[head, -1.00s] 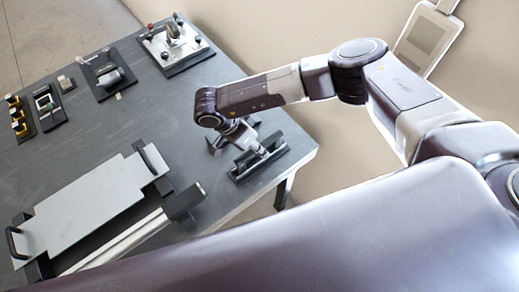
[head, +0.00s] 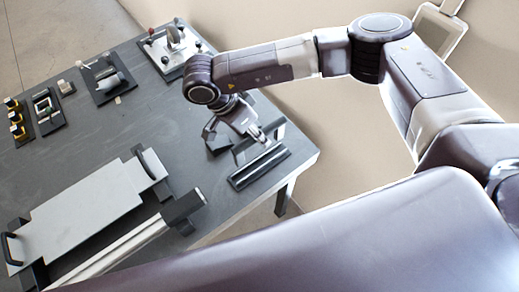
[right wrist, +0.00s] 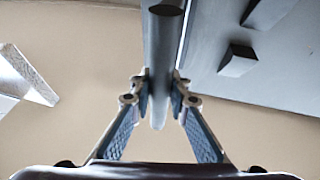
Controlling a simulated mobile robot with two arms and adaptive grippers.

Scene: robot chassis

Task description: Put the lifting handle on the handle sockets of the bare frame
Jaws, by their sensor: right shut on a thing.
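My right gripper (head: 262,138) is shut on the lifting handle (head: 240,156), a dark bar. It holds the handle just above a dark grooved rest (head: 258,170) near the table's right corner. In the right wrist view the handle (right wrist: 160,60) runs lengthwise between the two fingertips (right wrist: 160,92). A pale rail with a dark end block (head: 184,207), which looks like part of the bare frame, lies at the front left. I cannot make out the handle sockets. My left gripper is not in view.
A light grey plate (head: 85,210) with black handles at both ends lies beside the rail. Fixtures with small parts stand along the back: a light plate with knobs (head: 172,48), a dark tray (head: 105,78) and yellow-topped pieces (head: 15,118). The middle of the table is clear.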

